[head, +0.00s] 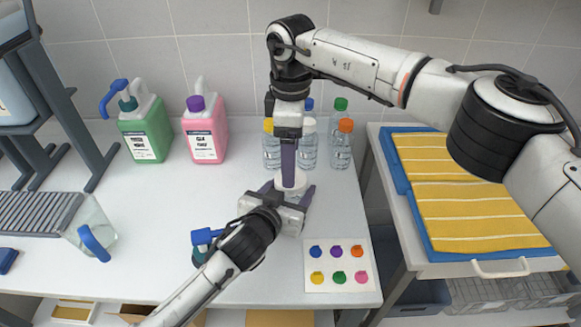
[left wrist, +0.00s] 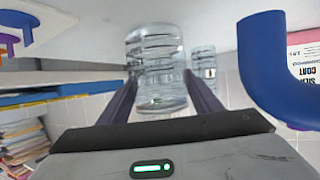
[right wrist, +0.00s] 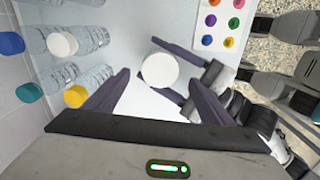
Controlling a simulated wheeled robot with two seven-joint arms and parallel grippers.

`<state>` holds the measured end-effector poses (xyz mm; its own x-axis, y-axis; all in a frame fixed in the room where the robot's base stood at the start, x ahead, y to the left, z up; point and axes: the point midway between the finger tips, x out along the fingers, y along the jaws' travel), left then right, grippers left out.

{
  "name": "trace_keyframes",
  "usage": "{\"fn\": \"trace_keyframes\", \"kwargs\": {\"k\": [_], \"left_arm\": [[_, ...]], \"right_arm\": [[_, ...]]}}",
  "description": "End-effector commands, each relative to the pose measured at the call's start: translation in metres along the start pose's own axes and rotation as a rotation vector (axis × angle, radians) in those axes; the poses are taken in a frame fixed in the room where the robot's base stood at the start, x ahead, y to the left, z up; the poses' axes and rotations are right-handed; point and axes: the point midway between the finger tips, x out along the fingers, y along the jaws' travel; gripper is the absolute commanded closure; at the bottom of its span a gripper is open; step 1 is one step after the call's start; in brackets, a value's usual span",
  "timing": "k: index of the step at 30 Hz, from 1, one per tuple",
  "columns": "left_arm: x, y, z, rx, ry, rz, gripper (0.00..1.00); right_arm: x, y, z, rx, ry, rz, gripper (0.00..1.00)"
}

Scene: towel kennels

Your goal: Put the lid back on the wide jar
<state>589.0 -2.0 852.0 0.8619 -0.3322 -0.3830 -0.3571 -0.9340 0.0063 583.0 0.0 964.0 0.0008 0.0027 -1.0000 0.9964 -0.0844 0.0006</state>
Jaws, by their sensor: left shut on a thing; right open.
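The wide jar (left wrist: 160,70) is clear and ribbed. My left gripper (head: 288,189) is shut around its sides, one finger on each side, in the left wrist view. The round white lid (right wrist: 160,70) lies on top of the jar, between my left fingers, as seen from above; whether it is seated fully I cannot tell. In the head view the lid (head: 294,183) shows partly behind a finger of my right gripper (head: 288,183). My right gripper points down over the lid, open, with its fingertips on either side of it and no clear contact.
Several capped bottles (head: 341,150) stand close behind the jar. Green (head: 145,132) and pink (head: 205,133) jugs are at the back left. A colour-dot card (head: 339,264) lies front right. A blue-topped bottle (head: 203,245) and a clear pitcher (head: 92,232) stand left. The table's middle left is free.

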Motion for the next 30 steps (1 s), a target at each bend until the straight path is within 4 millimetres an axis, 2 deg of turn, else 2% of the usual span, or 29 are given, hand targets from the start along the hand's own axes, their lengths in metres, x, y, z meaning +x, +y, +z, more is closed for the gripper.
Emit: {"fn": "trace_keyframes", "kwargs": {"k": [1,3,10,15,23,24,27,30], "left_arm": [[0.000,0.000,0.002,0.000,-0.003,-0.001,1.00],[0.000,0.000,0.002,0.000,-0.003,-0.001,1.00],[0.000,0.000,0.002,0.000,-0.003,0.000,1.00],[0.000,0.000,0.002,0.000,-0.003,0.000,1.00],[0.000,0.000,0.002,0.000,-0.003,0.000,1.00],[0.000,0.000,0.002,-0.001,-0.003,0.000,0.36],[0.000,0.000,0.001,0.000,-0.002,0.000,0.20],[0.000,0.000,0.001,0.000,-0.002,0.000,0.20]], "right_arm": [[-0.014,0.001,-0.001,0.000,0.003,0.004,0.24],[-0.029,0.001,-0.001,0.000,0.002,0.003,0.24],[-0.065,0.000,-0.001,0.000,0.002,0.001,0.24],[-0.074,-0.001,-0.001,0.000,0.001,-0.001,0.24],[-0.075,-0.001,-0.001,-0.001,0.001,-0.001,0.24],[-0.075,-0.001,-0.001,-0.001,0.001,-0.001,0.24],[-0.075,-0.001,-0.001,-0.001,0.001,-0.001,0.24],[-0.075,-0.001,-0.001,-0.001,0.001,-0.001,0.24]]}}
